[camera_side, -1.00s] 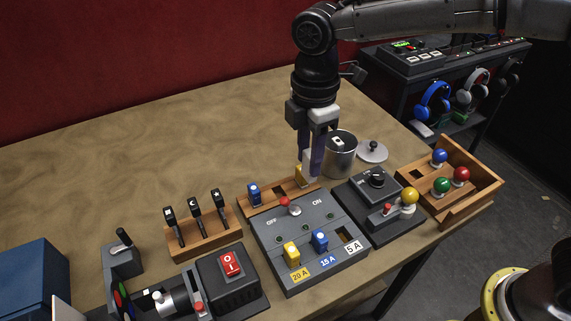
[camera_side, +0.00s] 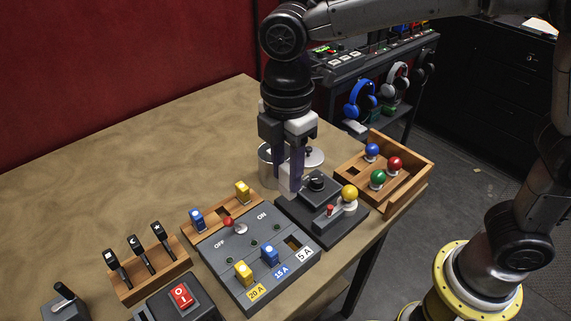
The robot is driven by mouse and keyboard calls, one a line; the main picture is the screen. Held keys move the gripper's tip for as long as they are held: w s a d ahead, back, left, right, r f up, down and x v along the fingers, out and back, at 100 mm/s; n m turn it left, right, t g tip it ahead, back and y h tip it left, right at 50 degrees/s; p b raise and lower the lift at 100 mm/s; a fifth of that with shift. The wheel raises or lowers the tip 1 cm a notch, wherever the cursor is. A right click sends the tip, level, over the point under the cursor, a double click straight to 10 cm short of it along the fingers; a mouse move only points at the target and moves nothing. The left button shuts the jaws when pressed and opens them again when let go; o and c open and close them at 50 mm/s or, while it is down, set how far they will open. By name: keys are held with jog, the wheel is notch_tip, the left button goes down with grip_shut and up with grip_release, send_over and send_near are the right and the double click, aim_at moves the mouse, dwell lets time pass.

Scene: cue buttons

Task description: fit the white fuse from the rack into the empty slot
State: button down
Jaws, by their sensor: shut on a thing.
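My gripper (camera_side: 289,188) is shut on the white fuse, which shows only as a pale patch between the fingertips. It is held above the table, beyond the fuse panel's upper right corner and beside the knob box. The fuse panel (camera_side: 225,258) carries a yellow fuse (camera_side: 243,272) at 20 A and a blue fuse (camera_side: 269,256) at 15 A. The empty slot (camera_side: 292,243) is at the 5 A label. The wooden rack (camera_side: 212,214) behind the panel holds a blue fuse (camera_side: 197,219) and a yellow fuse (camera_side: 242,191), with an empty hole between them.
A red-knobbed lever (camera_side: 228,222) stands up from the panel, leaning toward OFF. A dark knob box (camera_side: 318,183) with a yellow ball lever (camera_side: 350,193) is right of the panel. A bulb tray (camera_side: 402,200) stands far right.

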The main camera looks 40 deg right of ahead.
jog(key=shift+s+a+f, duration=0.3)
jog(key=shift+s+f, duration=0.3)
jog(key=shift+f, duration=0.7)
jog(key=shift+s+a+f, duration=0.35)
jog(key=shift+s+f, duration=0.25)
jog(key=shift+f, duration=0.7)
jog(key=shift+s+a+f, duration=0.3)
jog(key=shift+s+f, duration=0.3)
jog(key=shift+f, duration=0.7)
jog(key=shift+f, duration=1.6)
dwell(0.4)
jog(key=shift+c, duration=1.4)
grip_release()
jog(key=shift+r, duration=0.15)
notch_tip(320, 180, up, 7)
